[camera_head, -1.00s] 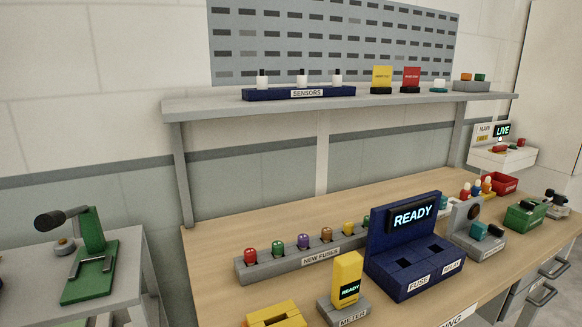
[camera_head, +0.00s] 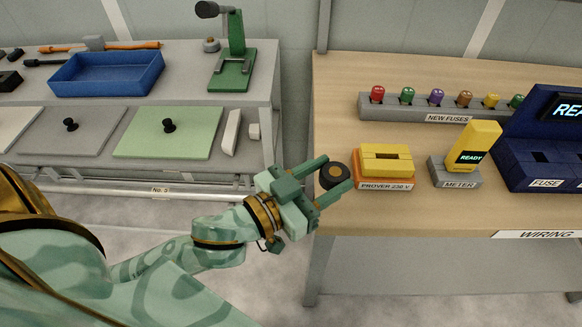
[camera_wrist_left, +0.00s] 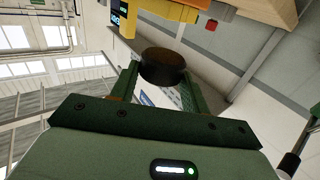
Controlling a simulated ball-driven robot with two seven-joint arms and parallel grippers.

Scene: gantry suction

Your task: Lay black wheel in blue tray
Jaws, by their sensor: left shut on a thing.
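The wheel also shows in the left wrist view (camera_wrist_left: 163,66), between the two green fingers (camera_wrist_left: 160,84). In the head view it appears at the wooden table's left edge, beside the yellow prover. The blue tray (camera_head: 107,88) stands on the grey bench at the upper left, well away from the gripper, and looks empty. My right gripper is not in view.
The grey bench (camera_head: 262,100) also holds a green press (camera_head: 232,75), a green board (camera_head: 170,145) and a grey board (camera_head: 75,140), both with black knobs. The wooden table (camera_head: 335,100) carries the prover (camera_head: 386,165), meter (camera_head: 457,172) and fuse rack (camera_head: 430,108). A gap separates bench and table.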

